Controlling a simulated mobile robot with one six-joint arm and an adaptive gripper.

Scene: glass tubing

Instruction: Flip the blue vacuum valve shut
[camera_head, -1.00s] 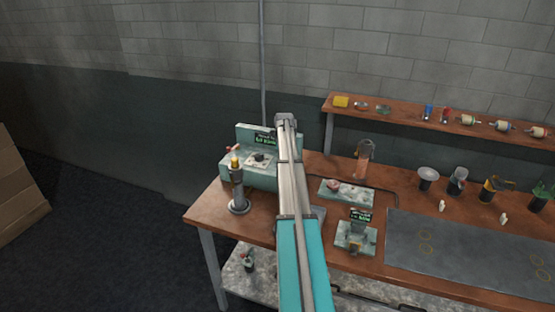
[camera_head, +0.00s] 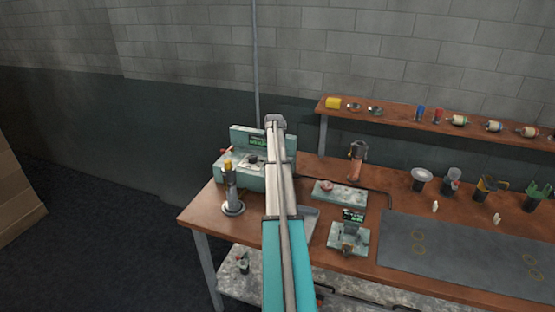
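I cannot make out a blue valve; part of the unit is hidden behind my arm. My arm reaches up from the bottom of the view, with a teal link and a grey link crossing in front of the unit's right part. My gripper and its fingers cannot be seen, so its state does not show.
A wall shelf (camera_head: 400,120) holds small items, including blue and red ones.

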